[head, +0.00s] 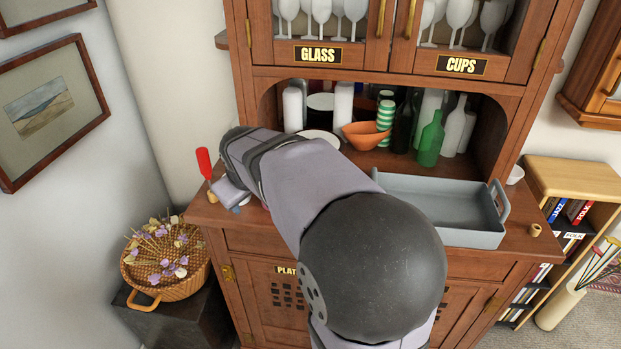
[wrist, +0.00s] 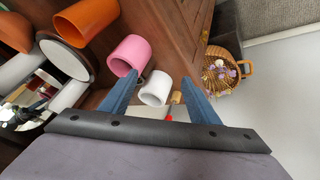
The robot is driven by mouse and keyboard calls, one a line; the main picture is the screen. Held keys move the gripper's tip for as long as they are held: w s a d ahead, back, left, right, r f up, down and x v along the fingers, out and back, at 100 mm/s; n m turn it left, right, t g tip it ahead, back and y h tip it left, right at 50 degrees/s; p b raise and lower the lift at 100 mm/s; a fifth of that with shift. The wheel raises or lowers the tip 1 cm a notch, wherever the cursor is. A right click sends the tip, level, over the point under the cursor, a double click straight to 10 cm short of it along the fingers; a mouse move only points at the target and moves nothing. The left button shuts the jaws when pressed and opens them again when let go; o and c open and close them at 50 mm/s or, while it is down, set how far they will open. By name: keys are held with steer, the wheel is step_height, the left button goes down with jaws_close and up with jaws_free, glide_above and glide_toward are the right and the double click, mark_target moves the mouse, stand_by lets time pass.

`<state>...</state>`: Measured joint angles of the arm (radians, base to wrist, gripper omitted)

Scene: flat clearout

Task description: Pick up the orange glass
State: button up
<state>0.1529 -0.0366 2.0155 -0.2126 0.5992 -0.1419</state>
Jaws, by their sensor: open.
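The orange glass (wrist: 86,24) shows at the upper left of the wrist view, on the brown wooden top. I cannot make it out in the head view, where my arm covers much of the counter. My gripper (wrist: 160,77) is open, with its two blue fingers apart. A white cup (wrist: 155,89) shows between the fingers, and a pink glass (wrist: 129,56) is just beyond the left fingertip. The orange glass is apart from the fingers, farther up and left past the pink glass.
A white plate (wrist: 65,58) and an orange bowl (head: 366,134) are near the glasses. A red-handled object (head: 204,163) stands at the counter's left end. A grey tray (head: 430,200) fills the right, with a green bottle (head: 430,142) behind. A flower basket (head: 168,262) is below left.

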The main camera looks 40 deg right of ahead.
steer(key=shift+s+d+n+g+y+p, duration=0.5)
steer(key=shift+d+n+g+p, duration=0.75)
steer(key=shift+d+p, duration=0.95)
steer(key=shift+s+d+n+g+y+p, duration=0.3)
steer(key=shift+s+d+n+g+p, duration=0.45)
steer(key=shift+d+n+p, duration=1.4)
steer(key=shift+s+d+n+g+y+p, duration=0.4)
steer(key=shift+d+n+g+p, duration=0.75)
steer(key=shift+d, duration=1.65)
steer(key=shift+a+f+m+p, duration=0.2)
steer(key=shift+f+p, duration=0.3)
steer(key=shift+p, duration=0.45)
steer(key=shift+w+f+p, duration=0.1)
steer(key=shift+f+p, duration=0.6)
steer(key=shift+f, duration=1.35)
steer(key=c, duration=1.2)
